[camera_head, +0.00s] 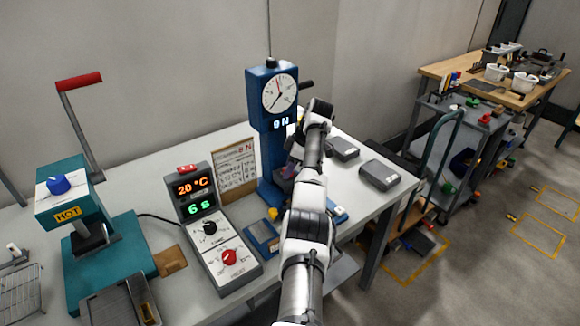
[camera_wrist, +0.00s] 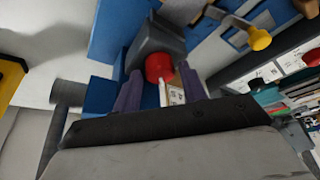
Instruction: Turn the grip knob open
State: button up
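In the wrist view, a round red knob (camera_wrist: 158,68) sits on a dark grey block (camera_wrist: 155,42) on blue metal. It shows between the tips of my gripper's two purple fingers (camera_wrist: 160,85). The fingers stand apart; I cannot tell whether they touch the knob. No label shows which knob is the grip knob. In the head view, the blue force tester (camera_head: 268,145) has a round dial (camera_head: 280,93) and reads 9 N. My arm reaches to its lower right side and hides most of my gripper and that part of the tester.
A yellow-ended lever (camera_wrist: 258,40) is close on the right in the wrist view. A control box (camera_head: 222,240) reads 20 °C and 6 s. A teal hot press (camera_head: 110,262) stands left. Grey blocks (camera_head: 380,174) lie on the table's right. A trolley (camera_head: 460,135) stands beyond.

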jog(key=shift+o, duration=0.9)
jog(key=b+v, duration=0.3)
jog(key=v, duration=1)
jog(key=shift+d+r, duration=0.2)
jog(key=shift+r, duration=0.2)
jog(key=shift+f, duration=0.1)
